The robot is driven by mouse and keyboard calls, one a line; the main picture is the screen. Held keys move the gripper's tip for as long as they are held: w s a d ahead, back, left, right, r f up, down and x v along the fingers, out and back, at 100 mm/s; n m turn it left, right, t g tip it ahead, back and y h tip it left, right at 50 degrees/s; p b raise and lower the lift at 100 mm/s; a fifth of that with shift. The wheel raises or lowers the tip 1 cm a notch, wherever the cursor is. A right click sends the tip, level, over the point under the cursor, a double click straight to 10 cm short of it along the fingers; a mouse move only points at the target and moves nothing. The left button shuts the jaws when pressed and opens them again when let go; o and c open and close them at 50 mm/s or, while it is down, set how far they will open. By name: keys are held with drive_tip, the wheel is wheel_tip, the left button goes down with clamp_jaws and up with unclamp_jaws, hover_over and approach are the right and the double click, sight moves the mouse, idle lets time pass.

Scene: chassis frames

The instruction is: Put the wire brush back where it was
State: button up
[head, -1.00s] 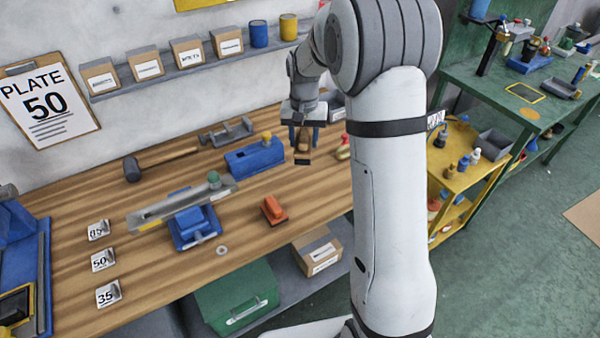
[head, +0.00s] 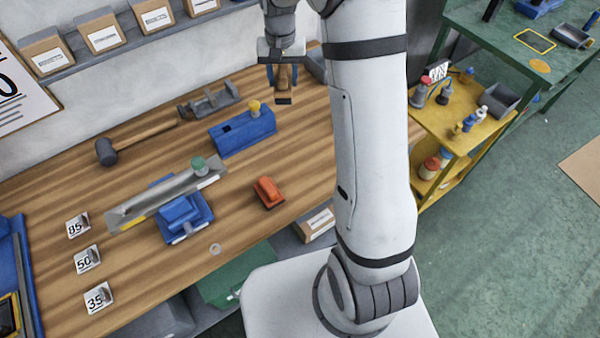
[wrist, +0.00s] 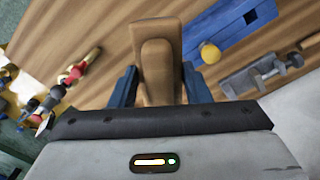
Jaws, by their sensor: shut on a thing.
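My gripper (head: 282,78) is above the back right part of the workbench (head: 320,130) in the head view. Its blue fingers are shut on the wire brush (head: 283,95), a wood-coloured piece with a dark lower end, hanging upright. In the wrist view the brush (wrist: 158,60) is between the two fingers (wrist: 160,88), its tan body pointing away from the wrist. Its bristles cannot be made out there. It appears held clear of the bench top.
A blue block with a yellow knob (head: 242,132) and a grey vise-like tool (head: 208,102) are left of the brush. An orange block (head: 268,192), a blue fixture (head: 184,217) and a hammer (head: 106,151) lie on the bench. The yellow cart (head: 450,130) stands right.

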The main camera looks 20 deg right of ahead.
drive_tip(key=s+f+n+b, duration=0.7)
drive_tip(key=s+f+b, duration=0.2)
drive_tip(key=s+b, duration=0.4)
drive_tip(key=f, duration=0.3)
drive_tip(key=s+f, duration=0.1)
drive_tip(key=f, duration=0.2)
drive_tip(key=f+p, duration=0.1)
drive_tip(key=f, duration=0.3)
drive_tip(key=shift+s+d, duration=0.2)
drive_tip(key=shift+s, duration=0.1)
drive_tip(key=shift+f, duration=0.15)
drive_tip(key=shift+f, duration=0.15)
drive_tip(key=o, duration=1)
drive_tip(key=shift+c, duration=0.2)
